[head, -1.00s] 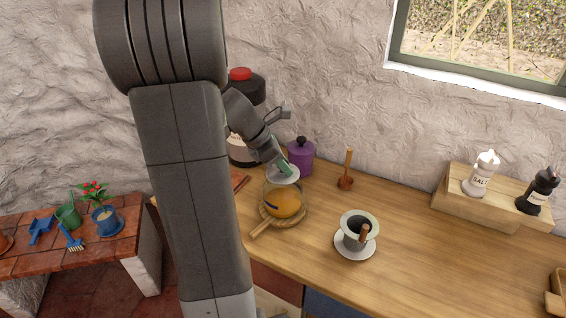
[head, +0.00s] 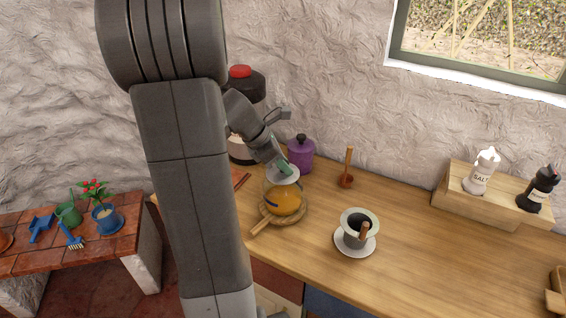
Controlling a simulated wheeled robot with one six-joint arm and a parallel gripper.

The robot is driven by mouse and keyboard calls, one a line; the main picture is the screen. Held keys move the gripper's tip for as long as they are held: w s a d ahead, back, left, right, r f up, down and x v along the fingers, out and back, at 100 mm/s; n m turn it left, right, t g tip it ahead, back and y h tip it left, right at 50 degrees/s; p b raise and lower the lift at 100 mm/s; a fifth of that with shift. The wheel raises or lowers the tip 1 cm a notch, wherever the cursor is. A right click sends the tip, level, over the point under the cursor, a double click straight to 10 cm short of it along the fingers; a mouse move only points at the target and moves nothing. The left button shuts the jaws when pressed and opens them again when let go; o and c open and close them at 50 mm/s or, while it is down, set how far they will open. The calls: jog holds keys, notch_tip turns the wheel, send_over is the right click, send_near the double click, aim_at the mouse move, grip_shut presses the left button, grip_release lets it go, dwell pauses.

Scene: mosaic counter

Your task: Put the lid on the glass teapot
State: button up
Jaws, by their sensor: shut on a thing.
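The glass teapot (head: 285,202) holds amber liquid and stands on a round woven trivet (head: 296,219) on the wooden counter. The pale, disc-shaped lid (head: 284,176) is at the teapot's top opening. My gripper (head: 281,163) is shut on the lid from above, its greenish fingertips at the lid's middle. I cannot tell whether the lid touches the teapot's rim. My arm hides part of the counter to the left.
A purple lidded pot (head: 300,155) stands close behind the teapot. A cup on a saucer (head: 356,242) stands to the right. A wooden utensil (head: 347,168) is at the back. The counter's right middle is clear.

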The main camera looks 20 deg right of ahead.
dwell(0.3)
jog(key=o, duration=1.6)
jog(key=shift+c, duration=0.2)
notch_tip(320, 180, up, 7)
jog(key=p, duration=0.7)
jog(key=shift+f, duration=0.15)
notch_tip(320, 180, down, 7)
jog(key=b, duration=0.7)
